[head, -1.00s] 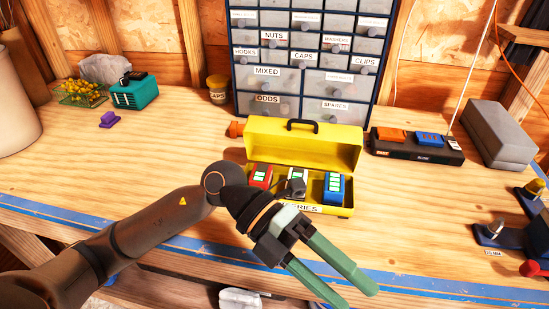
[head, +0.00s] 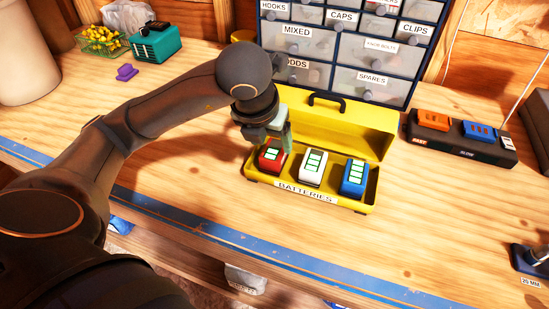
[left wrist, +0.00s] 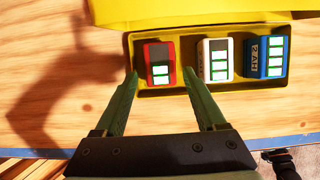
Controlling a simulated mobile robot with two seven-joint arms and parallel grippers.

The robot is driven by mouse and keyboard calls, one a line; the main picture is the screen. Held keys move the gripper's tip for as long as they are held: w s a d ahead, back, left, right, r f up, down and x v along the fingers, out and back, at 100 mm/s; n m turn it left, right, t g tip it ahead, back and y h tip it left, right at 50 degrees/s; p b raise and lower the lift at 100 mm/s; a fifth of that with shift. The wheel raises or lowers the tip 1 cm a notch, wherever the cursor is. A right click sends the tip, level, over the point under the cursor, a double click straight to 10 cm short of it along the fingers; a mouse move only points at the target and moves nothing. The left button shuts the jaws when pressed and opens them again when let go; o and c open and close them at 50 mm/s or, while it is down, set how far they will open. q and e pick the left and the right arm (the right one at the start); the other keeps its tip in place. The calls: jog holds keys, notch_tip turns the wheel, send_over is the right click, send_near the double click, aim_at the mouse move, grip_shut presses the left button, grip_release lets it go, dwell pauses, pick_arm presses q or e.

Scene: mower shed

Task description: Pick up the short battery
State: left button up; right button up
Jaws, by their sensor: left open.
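The yellow case (head: 384,140), labelled BATTERIES, stands open on the bench and holds a red battery (head: 268,160), a white battery (head: 311,168) and a blue battery (head: 354,179) in a row. The red one looks the shortest and shows two green bars; the others show more. My left gripper (head: 278,138) is open above the left end of the case, just over the red battery. In the left wrist view the red battery (left wrist: 160,64) lies between the two green fingers (left wrist: 161,76), seemingly untouched.
The raised lid and the drawer cabinet (head: 355,50) stand behind the case. A charger (head: 460,143) with orange and blue packs is to the right. A teal box (head: 160,42) and a purple item (head: 126,72) are at the left. Bench in front is clear.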

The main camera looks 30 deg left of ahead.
aim_at(274, 150)
pick_arm(q)
jog(key=x, duration=0.6)
jog(key=shift+f+p, duration=0.25)
jog(key=shift+p, duration=0.05)
jog(key=shift+w+r, duration=0.1)
grip_shut()
